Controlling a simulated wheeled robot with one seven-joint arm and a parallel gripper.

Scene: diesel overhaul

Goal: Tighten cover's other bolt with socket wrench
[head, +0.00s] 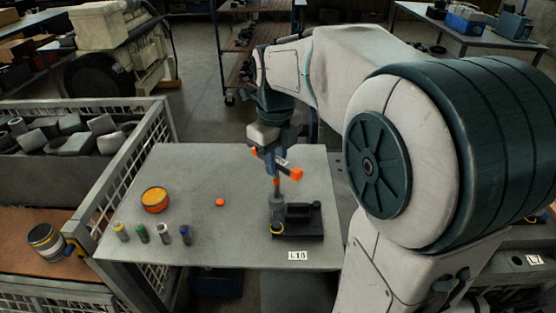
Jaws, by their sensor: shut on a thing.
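My gripper (274,157) is above the right half of the grey table, pointing down. It is shut on the socket wrench (295,174), a tool with orange ends and an orange and grey shaft running down. The wrench's lower end meets or hovers just over the left part of a dark block-like part (300,222), which looks like the cover on its base. I cannot tell whether the socket sits on a bolt. No bolt head can be made out. A yellow ring (277,228) shows at the dark part's front left.
A mesh-sided crate (128,160) borders the table's left. A label (298,255) marks the front edge. The table's back left is clear.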

